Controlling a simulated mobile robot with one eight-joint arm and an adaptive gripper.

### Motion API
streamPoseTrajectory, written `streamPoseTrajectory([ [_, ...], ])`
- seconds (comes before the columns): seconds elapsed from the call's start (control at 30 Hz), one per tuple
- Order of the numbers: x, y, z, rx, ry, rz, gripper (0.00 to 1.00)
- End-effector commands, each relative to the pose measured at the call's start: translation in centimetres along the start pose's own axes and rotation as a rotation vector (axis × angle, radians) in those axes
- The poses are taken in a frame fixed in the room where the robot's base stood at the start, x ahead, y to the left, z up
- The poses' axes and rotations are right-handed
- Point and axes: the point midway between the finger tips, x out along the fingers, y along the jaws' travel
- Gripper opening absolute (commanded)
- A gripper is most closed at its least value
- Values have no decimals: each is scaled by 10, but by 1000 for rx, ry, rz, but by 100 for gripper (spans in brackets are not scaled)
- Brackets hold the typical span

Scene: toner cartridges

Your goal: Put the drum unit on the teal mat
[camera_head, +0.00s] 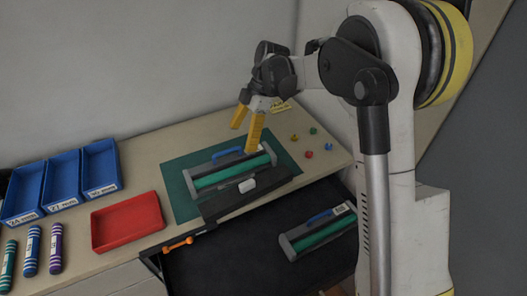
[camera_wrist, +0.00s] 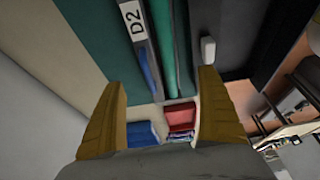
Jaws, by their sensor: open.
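A drum unit (camera_head: 232,173) with a grey frame, green roller, blue handle and white label lies on the teal mat (camera_head: 175,178). In the wrist view the drum unit (camera_wrist: 165,45) shows its "D2" label, and the teal mat (camera_wrist: 95,35) is to its left. A similar second drum unit (camera_head: 318,234) lies in the open dark drawer. My gripper (camera_head: 243,137) is open and empty above the back of the drum unit on the mat, fingers pointing down. In the wrist view its yellow fingers (camera_wrist: 160,80) are spread wide with nothing between them.
A dark flat piece (camera_head: 215,207) with a small white block (camera_head: 247,185) lies along the mat's front edge. A red tray (camera_head: 127,222), blue bins (camera_head: 62,180) and striped cartridges (camera_head: 31,250) are at left. Small coloured pieces (camera_head: 309,154) lie right of the mat. The drawer (camera_head: 215,262) stands open in front.

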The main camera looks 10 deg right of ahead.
Motion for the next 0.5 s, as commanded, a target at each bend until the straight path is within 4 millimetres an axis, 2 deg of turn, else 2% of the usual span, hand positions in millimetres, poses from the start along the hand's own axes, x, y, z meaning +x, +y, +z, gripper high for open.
streamPoseTrajectory([
  [0.13,-8,-6,-2,40,-11,13,86],
  [0.23,-29,-22,-6,155,-39,57,86],
  [0.37,-67,-61,-11,412,-88,166,86],
  [0.5,-99,-112,-13,715,-113,318,86],
])
